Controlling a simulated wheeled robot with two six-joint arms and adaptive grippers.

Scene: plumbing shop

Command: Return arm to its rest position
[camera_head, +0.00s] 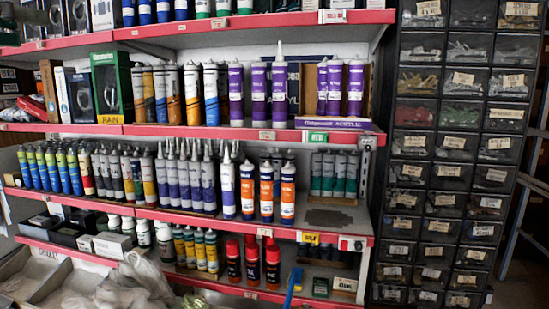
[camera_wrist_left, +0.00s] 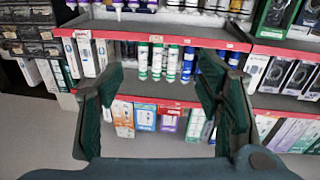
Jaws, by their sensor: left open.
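My left gripper (camera_wrist_left: 158,76) shows in the left wrist view. Its two dark green fingers are spread wide apart and nothing is between them. It points toward shelves (camera_wrist_left: 175,102) with red edges. Bottles (camera_wrist_left: 172,62) stand behind the gap, on a shelf beyond the fingers. I cannot make out either gripper in the head view. My right gripper is in neither view.
In the head view, red-edged shelves (camera_head: 180,213) hold rows of cartridges (camera_head: 247,187) and red-capped cans (camera_head: 272,265). A dark drawer cabinet (camera_head: 450,145) stands at the right. Boxes (camera_wrist_left: 145,117) stand low in the wrist view, with bare floor (camera_wrist_left: 35,135) at its left.

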